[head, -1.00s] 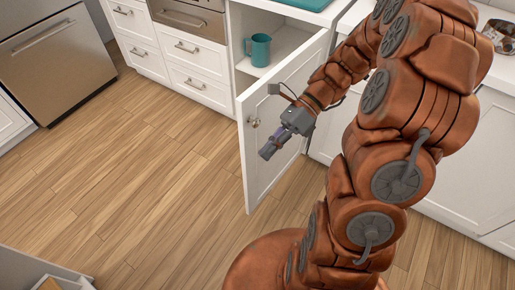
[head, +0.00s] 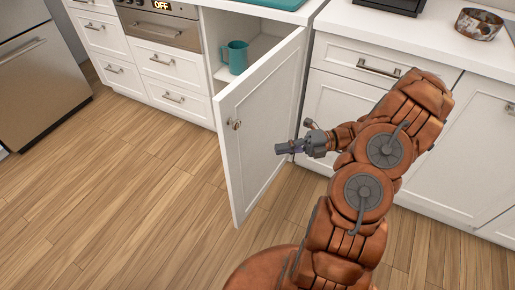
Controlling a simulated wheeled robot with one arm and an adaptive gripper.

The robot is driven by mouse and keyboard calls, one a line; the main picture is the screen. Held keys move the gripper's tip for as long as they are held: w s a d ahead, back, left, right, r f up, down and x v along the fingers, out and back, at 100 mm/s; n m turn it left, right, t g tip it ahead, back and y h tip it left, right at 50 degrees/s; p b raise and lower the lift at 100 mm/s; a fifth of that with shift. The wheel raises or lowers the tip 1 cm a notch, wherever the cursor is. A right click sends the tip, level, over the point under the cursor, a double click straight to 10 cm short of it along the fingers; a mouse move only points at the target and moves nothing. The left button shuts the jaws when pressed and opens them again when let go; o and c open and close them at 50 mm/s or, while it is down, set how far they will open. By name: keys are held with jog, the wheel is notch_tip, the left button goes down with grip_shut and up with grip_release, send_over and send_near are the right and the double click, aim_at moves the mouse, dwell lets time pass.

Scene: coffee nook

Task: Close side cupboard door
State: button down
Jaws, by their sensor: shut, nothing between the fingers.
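The side cupboard door (head: 262,125) is white with a recessed panel and a round metal knob (head: 235,124) near its free edge. It stands wide open, swung out from the cabinet front, with the cupboard interior (head: 262,46) showing behind it. My gripper (head: 280,148) is shut and empty. It appears on the right of the door in the picture, its fingertips pointing left toward the door panel. I cannot tell whether the fingertips touch the door.
A teal mug (head: 236,57) stands inside the cupboard. Drawers and an oven (head: 160,28) are to the left, with a steel appliance (head: 40,75) beyond. A bowl (head: 479,23) sits on the counter (head: 420,37) at right. The wooden floor (head: 120,190) left of the door is clear.

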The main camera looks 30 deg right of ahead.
jog(key=b, duration=0.1)
send_near(227, 150)
jog(key=s+a, duration=0.2)
jog(key=a, duration=0.2)
jog(key=shift+w+a, duration=0.5)
jog(key=shift+w, duration=0.4)
jog(key=shift+w+a, duration=0.5)
jog(key=shift+w, duration=0.4)
